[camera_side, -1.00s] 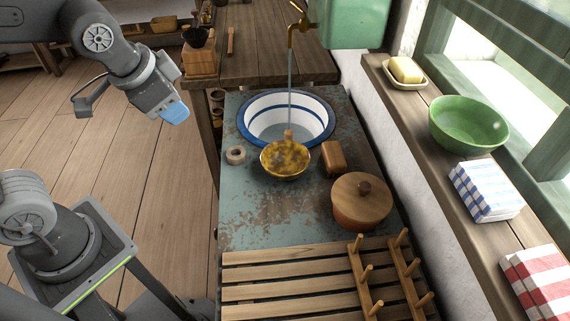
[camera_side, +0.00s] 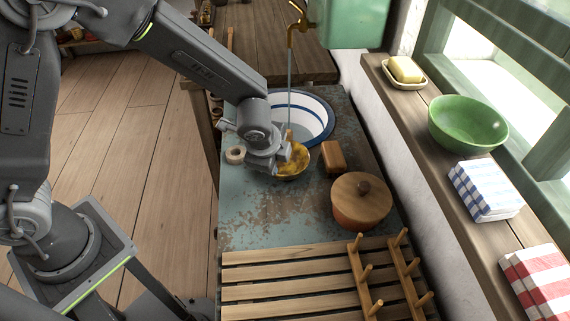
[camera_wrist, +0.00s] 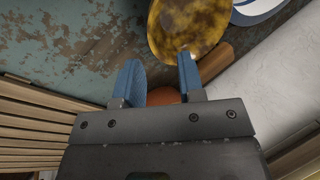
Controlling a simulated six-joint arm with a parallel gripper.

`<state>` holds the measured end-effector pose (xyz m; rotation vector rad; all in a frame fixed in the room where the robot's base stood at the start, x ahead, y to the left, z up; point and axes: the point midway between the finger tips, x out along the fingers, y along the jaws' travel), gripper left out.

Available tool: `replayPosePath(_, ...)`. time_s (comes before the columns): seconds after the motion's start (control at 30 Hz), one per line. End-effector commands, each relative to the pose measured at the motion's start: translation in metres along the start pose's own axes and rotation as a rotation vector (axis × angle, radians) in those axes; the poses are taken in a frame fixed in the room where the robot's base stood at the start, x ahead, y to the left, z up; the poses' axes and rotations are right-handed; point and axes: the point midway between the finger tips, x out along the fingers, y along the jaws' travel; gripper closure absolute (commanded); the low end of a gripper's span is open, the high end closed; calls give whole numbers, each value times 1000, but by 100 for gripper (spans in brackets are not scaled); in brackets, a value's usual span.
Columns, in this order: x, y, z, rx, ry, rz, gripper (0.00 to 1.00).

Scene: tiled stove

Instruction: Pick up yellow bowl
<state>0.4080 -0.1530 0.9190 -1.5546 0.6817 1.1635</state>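The yellow bowl (camera_side: 294,163), mottled with brown, stands on the worn blue-grey counter (camera_side: 262,212) in front of the basin. My gripper (camera_side: 283,158) is at the bowl's left side and hides part of it in the side view. In the wrist view the bowl (camera_wrist: 190,28) is at the top, and my gripper (camera_wrist: 160,72) has its two blue fingers apart. The right fingertip overlaps the bowl's near edge; I cannot tell whether it touches. Nothing shows held between the fingers.
A white basin with a blue rim (camera_side: 322,108) lies behind the bowl under running water. A brown block (camera_side: 333,157) and a lidded pot (camera_side: 361,203) stand to the right, a pale ring (camera_side: 235,155) to the left. A slatted rack (camera_side: 290,277) is in front.

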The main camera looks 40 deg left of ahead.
Motion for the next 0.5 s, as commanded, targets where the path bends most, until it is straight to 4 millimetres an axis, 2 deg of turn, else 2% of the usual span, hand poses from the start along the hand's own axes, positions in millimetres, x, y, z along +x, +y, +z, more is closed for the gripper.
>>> replayPosePath(0.03, 11, 1, 1, 1, -3, 4, 64)
replayPosePath(0.1, 22, 1, 0, 0, -2, 2, 64)
replayPosePath(0.37, 42, 1, 0, -1, 0, 1, 64)
replayPosePath(0.5, 60, 7, -2, 0, -2, 4, 64)
